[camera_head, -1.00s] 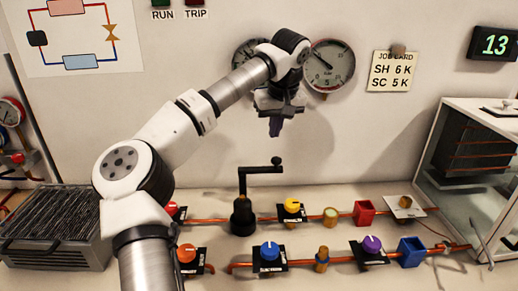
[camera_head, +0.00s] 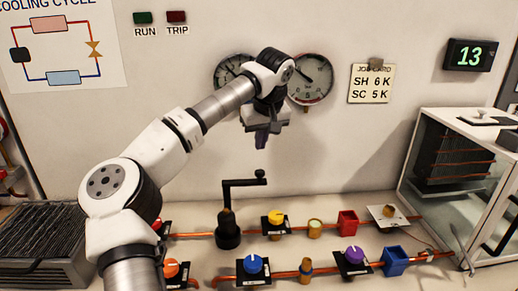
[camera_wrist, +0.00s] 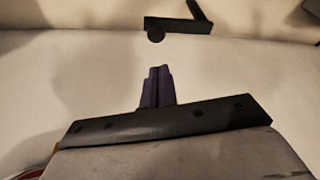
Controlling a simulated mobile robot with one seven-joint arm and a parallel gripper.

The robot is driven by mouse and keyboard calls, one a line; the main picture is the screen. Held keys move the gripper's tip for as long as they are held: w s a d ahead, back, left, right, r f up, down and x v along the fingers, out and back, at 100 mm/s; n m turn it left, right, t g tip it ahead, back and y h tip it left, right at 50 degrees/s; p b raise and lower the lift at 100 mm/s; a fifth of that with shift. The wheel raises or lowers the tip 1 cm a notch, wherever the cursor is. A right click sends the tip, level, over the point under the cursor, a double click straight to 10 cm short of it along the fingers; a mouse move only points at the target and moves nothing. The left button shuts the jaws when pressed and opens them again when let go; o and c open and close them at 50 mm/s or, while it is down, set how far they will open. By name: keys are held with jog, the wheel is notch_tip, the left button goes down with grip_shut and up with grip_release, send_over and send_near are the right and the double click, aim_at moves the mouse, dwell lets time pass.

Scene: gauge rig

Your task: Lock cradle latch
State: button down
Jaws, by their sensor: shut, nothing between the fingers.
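A black post with a crank arm (camera_head: 229,226) stands on the bench, and its arm points right and ends in a round knob. Whether this is the cradle latch I cannot tell; no part is labelled so. My gripper (camera_head: 262,142) points down in front of the wall, above the knob in the head view. Its dark purple fingers are together with nothing between them. In the wrist view the fingers (camera_wrist: 157,72) are closed, and the black crank arm (camera_wrist: 180,25) with its knob shows beyond them, apart from them.
Copper pipes with a yellow-topped valve (camera_head: 275,221), a blue-topped valve (camera_head: 253,265) and a purple-topped valve (camera_head: 354,257) run along the bench. A red box (camera_head: 348,223) and a blue box (camera_head: 395,262) stand right. A glass case (camera_head: 462,120) bounds the right; gauges (camera_head: 311,80) hang behind my arm.

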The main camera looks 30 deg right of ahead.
aim_at(258, 172)
jog(key=p+x, duration=0.1)
jog(key=x, duration=0.7)
jog(key=shift+f, duration=0.3)
jog(key=s+m, duration=0.1)
jog(key=a+m+p, duration=0.1)
jog(key=shift+s+r+m+h, duration=0.1)
jog(key=shift+s+m+h, duration=0.2)
jog(key=shift+s+h, duration=0.1)
jog(key=s+m, duration=0.1)
jog(key=s+a+m+h, duration=0.1)
jog(key=m, duration=0.1)
jog(key=shift+s+a+m+g, duration=0.1)
jog(key=shift+a+m+g, duration=0.2)
jog(key=shift+g, duration=0.1)
jog(key=shift+s+a+f+b, duration=0.1)
jog(key=shift+s+a+b, duration=0.35)
jog(key=shift+a, duration=0.95)
jog(key=shift+s+a+f+b, duration=0.1)
jog(key=shift+s+a+b, duration=0.35)
jog(key=shift+a, duration=0.9)
jog(key=shift+s+a+f+b, duration=0.1)
jog(key=shift+s+a+b, duration=0.35)
jog(key=shift+a, duration=1.15)
